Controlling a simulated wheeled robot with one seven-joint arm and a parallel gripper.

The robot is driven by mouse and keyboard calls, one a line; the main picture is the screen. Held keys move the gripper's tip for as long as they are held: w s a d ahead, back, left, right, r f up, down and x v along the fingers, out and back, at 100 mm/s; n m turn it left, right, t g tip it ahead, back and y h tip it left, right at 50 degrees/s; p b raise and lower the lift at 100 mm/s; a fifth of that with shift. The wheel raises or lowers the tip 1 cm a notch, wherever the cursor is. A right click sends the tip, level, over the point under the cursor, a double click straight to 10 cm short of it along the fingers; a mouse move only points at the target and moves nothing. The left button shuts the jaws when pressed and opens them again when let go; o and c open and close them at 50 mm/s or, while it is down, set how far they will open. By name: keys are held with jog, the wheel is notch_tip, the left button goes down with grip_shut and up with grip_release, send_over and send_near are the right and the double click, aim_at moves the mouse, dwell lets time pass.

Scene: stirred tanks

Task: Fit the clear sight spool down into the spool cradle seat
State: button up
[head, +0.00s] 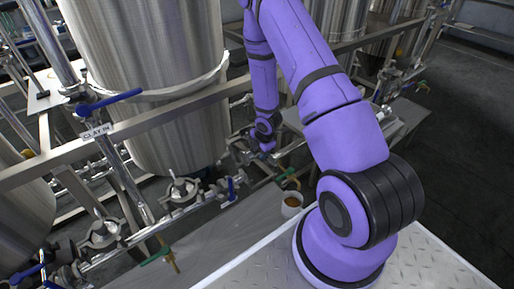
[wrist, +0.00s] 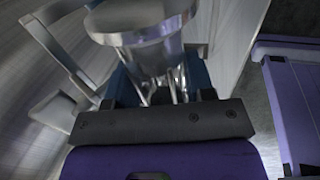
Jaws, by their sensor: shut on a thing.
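My gripper (wrist: 160,82) is shut on the clear sight spool (wrist: 150,52). In the wrist view the spool is a see-through cylinder with a pale metallic flange, held between blue-padded fingers. In the head view my gripper (head: 264,143) is small and dark, low beside the pipework right of the large steel tank, and I cannot make out the spool there. I cannot pick out the spool cradle seat in either view.
A large steel tank (head: 155,85) stands close left of my arm. Steel frame rails (head: 130,125) and pipes with blue-handled valves (head: 108,103) crowd the left. Dark floor (head: 465,110) is open at right.

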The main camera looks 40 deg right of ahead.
dwell(0.3)
jog(key=shift+f, duration=2.8)
jog(key=shift+f, duration=2.2)
jog(key=o, duration=1.3)
jog(key=v, duration=1)
jog(key=shift+s+r, duration=0.15)
jog(key=shift+r, duration=0.2)
jog(key=shift+r, duration=0.1)
